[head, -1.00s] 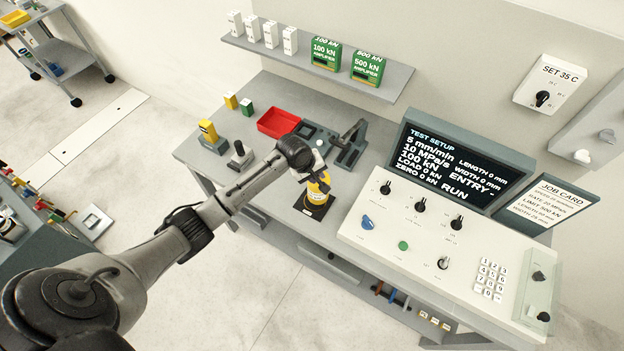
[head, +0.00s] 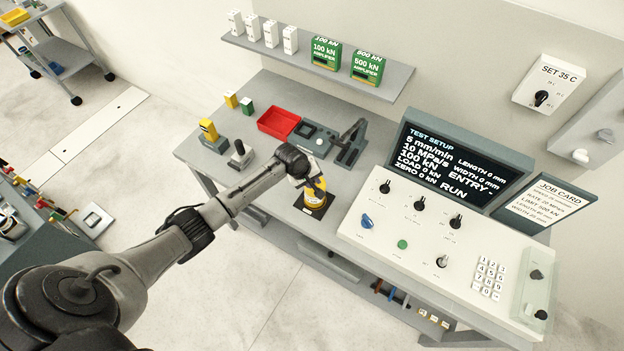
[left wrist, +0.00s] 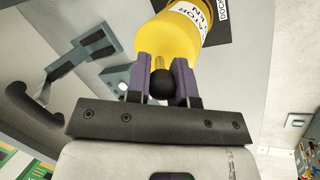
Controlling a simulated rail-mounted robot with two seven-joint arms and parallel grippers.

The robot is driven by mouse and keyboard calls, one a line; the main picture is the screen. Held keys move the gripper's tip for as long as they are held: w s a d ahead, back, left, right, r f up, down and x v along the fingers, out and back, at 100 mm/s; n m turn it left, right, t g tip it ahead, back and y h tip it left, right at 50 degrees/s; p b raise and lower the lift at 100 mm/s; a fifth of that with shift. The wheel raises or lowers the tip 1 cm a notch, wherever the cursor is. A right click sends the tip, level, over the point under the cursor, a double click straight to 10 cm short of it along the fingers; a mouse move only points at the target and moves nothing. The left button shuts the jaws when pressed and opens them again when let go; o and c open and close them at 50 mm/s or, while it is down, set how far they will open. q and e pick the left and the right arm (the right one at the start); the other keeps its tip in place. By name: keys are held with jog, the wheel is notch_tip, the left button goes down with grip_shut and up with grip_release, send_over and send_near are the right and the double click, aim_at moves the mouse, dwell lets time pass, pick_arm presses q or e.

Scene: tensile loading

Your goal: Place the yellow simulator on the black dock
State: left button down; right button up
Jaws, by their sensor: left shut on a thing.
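The yellow simulator (head: 315,193) stands roughly upright over the black dock (head: 326,203) near the front edge of the bench. I cannot tell whether its base touches the dock. My left gripper (head: 309,180) is at the simulator's top, partly hidden by my own wrist. In the left wrist view, the purple-grey fingers of my left gripper (left wrist: 162,82) are shut on the simulator's narrow stem with its dark round knob. The simulator's yellow body (left wrist: 168,32) with a white label fills the top there, and part of the black dock (left wrist: 216,32) shows beside it. My right gripper is not in view.
A control console (head: 430,240) stands to the right of the dock. A red tray (head: 279,122) and a grey fixture (head: 350,145) are behind. A second yellow piece (head: 208,130) and a black-knobbed piece (head: 240,152) stand at left. A shelf (head: 320,72) hangs above.

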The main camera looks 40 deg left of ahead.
pick_arm(q)
jog(key=shift+f, duration=0.1)
jog(key=c, duration=1)
grip_release()
jog(key=v, duration=1.2)
jog(key=s+d+f+m, duration=0.35)
jog(key=s+d, duration=0.25)
jog(key=s, duration=0.2)
jog(key=s+d+f+m, duration=0.3)
jog(key=s+d+m, duration=0.25)
jog(key=s, duration=0.25)
jog(key=s+d+r+m+y, duration=0.1)
jog(key=s+d+m, duration=0.1)
jog(key=s, duration=0.5)
jog(key=s+d+r+m, duration=0.2)
jog(key=s+m, duration=0.1)
jog(key=s, duration=0.3)
jog(key=shift+s+d+r+m+y, duration=0.15)
jog(key=shift+s+r+m+y, duration=0.15)
jog(key=shift+s+y, duration=0.1)
